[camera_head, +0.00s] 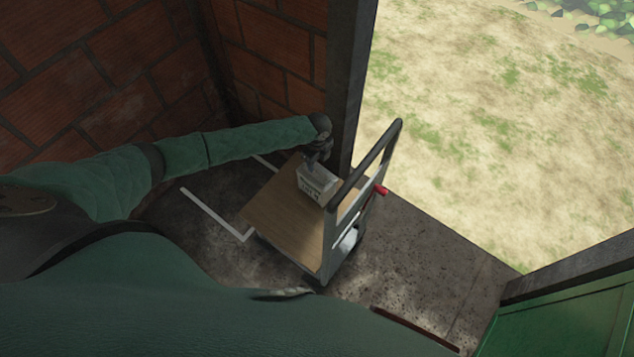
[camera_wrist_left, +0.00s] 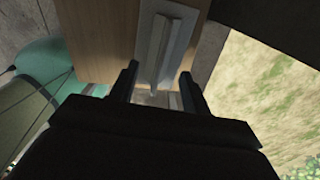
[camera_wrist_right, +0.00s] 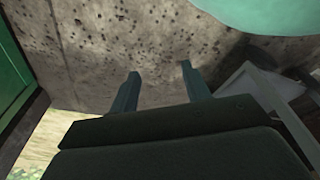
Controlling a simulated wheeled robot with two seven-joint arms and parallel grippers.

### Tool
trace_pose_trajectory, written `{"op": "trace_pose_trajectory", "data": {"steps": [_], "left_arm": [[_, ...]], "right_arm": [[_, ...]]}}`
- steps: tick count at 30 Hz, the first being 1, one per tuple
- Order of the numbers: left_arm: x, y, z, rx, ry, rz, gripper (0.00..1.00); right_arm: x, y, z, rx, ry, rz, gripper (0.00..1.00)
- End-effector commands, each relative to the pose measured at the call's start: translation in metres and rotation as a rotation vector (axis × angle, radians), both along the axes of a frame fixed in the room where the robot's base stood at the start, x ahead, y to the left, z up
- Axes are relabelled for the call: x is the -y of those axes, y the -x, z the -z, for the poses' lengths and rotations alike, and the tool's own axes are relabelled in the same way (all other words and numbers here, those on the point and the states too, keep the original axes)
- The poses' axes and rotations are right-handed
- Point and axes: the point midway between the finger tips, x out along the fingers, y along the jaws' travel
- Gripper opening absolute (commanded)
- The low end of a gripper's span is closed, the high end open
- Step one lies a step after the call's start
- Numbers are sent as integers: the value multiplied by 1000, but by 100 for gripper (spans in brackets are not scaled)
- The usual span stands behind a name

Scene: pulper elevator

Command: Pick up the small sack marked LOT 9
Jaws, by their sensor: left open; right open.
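The small pale sack (camera_head: 318,187) sits on the wooden deck of the cart, near its handle end. Dark lettering shows on its front face, too small to read surely. My left gripper (camera_head: 314,161) is open, pointing down just above the sack's top. In the left wrist view the sack (camera_wrist_left: 150,68) has a raised ridge along its top, and the open left fingers (camera_wrist_left: 160,72) straddle its near end; contact cannot be told. My right gripper (camera_wrist_right: 160,70) is open and empty over speckled floor, outside the head view.
The cart's wooden deck (camera_head: 283,222) is otherwise bare. Its dark handle (camera_head: 368,165) rises just right of the sack. A dark post (camera_head: 347,85) and brick wall (camera_head: 90,60) stand behind. A green panel (camera_head: 570,325) is at lower right; grassy ground lies outside.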

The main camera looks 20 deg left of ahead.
Motion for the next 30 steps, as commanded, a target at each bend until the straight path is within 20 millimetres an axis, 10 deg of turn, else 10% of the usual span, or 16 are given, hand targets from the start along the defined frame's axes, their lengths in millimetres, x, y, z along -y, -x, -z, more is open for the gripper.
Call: {"op": "trace_pose_trajectory", "data": {"steps": [26,30], "left_arm": [[0,0,52,0,0,-1,47],[0,0,52,0,0,-2,20]], "right_arm": [[18,54,26,-17,10,-6,47],[18,54,26,-17,11,-5,47]]}}
